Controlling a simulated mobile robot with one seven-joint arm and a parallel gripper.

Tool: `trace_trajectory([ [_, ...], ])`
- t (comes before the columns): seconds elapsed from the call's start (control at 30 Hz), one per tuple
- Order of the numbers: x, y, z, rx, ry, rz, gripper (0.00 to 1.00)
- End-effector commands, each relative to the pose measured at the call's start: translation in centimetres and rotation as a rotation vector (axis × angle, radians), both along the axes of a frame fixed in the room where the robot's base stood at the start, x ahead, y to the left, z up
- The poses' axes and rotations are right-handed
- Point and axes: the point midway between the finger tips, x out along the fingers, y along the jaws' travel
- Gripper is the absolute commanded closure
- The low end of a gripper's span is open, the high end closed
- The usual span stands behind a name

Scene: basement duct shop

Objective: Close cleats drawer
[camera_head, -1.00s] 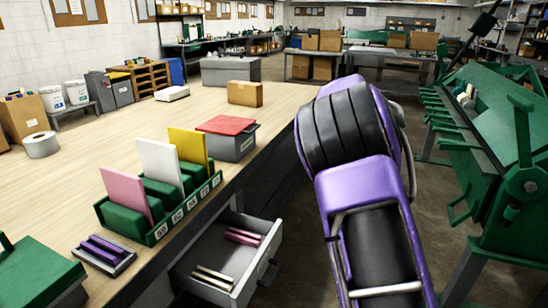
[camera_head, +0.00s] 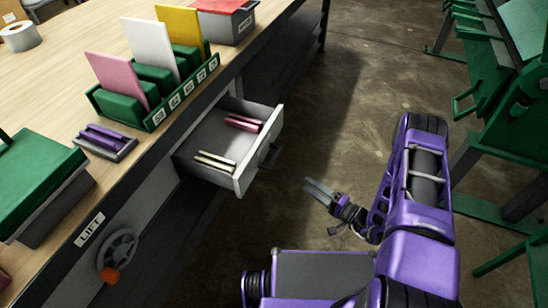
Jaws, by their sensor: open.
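The cleats drawer (camera_head: 215,178) stands pulled out from under the bench top, in the middle of the head view. It is grey, with two pink strips (camera_head: 244,122) at its far end and two cream strips (camera_head: 215,161) near its front. A dark handle (camera_head: 270,157) is on its outer face. My gripper (camera_head: 320,191) is to the right of the drawer front, over the floor. It is open and empty, its fingers pointing left toward the drawer front, apart from it.
The wooden bench (camera_head: 60,79) carries a green card rack (camera_head: 155,112), a small tray with purple strips (camera_head: 105,140) and a green box (camera_head: 32,185). A handwheel (camera_head: 118,255) sits on the bench front below a LIFT label. Green machinery (camera_head: 505,110) stands at right; floor between is clear.

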Motion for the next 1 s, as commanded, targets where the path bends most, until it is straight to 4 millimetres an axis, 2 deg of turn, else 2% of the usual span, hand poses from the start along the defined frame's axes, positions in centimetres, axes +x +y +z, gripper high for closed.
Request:
trace_trajectory([
  [0.1, 0.2, -0.2, -0.2, 0.002, -0.022, -0.054, 0.53],
  [0.23, 1.2, 0.8, -0.2, -0.001, -0.026, -0.055, 0.53],
  [0.8, 9.2, 9.7, -0.3, -0.002, -0.024, -0.049, 0.53],
  [1.0, 11.1, 11.7, -0.3, -0.001, -0.023, -0.051, 0.53],
])
